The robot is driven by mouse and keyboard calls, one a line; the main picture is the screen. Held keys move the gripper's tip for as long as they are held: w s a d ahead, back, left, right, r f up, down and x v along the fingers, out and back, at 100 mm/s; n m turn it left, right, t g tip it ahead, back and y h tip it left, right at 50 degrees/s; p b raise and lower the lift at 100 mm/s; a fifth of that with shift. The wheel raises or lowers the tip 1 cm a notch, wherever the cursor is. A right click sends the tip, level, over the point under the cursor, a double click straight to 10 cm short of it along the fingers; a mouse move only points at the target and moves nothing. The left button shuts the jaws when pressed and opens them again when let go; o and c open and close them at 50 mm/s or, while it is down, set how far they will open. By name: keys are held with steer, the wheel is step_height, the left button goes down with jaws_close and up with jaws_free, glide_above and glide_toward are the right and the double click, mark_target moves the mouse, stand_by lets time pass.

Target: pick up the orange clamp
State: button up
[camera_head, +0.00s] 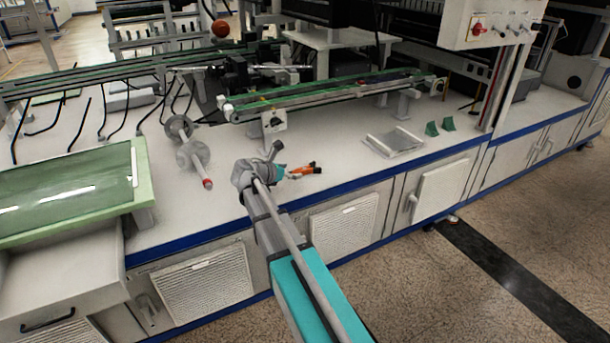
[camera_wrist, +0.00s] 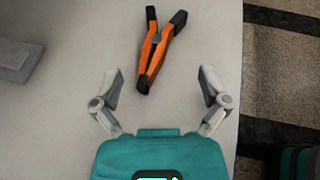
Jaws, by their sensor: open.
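The orange clamp (camera_wrist: 154,52) has black tips and lies on the white bench top in the wrist view. It also shows in the head view (camera_head: 305,170), near the bench's blue front edge. My gripper (camera_wrist: 163,85) is open, with its fingers spread to either side of the clamp's near end. The clamp's near end reaches between the fingertips, and neither finger appears to touch it. In the head view my gripper (camera_head: 279,168) is just left of the clamp and partly hidden by my arm.
A grey plate (camera_head: 394,142) and green wedge blocks (camera_head: 439,127) lie to the right. A spool-like shaft (camera_head: 188,150) is to the left, beside a green-framed panel (camera_head: 70,195). A green conveyor rail (camera_head: 330,90) stands behind. The bench edge (camera_head: 350,185) is close in front of the clamp.

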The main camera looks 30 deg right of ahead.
mark_target(303, 170)
steer(key=shift+w+d+f, duration=0.15)
steer(key=shift+d+f, duration=0.05)
steer(key=shift+d, duration=0.3)
steer(key=shift+d+f, duration=0.1)
steer(key=b+x, duration=0.2)
steer(key=x, duration=0.2)
steer(key=shift+f, duration=0.1)
steer(key=shift+w+d, duration=0.15)
steer(key=shift+d, duration=0.25)
jaws_close()
stand_by(0.5)
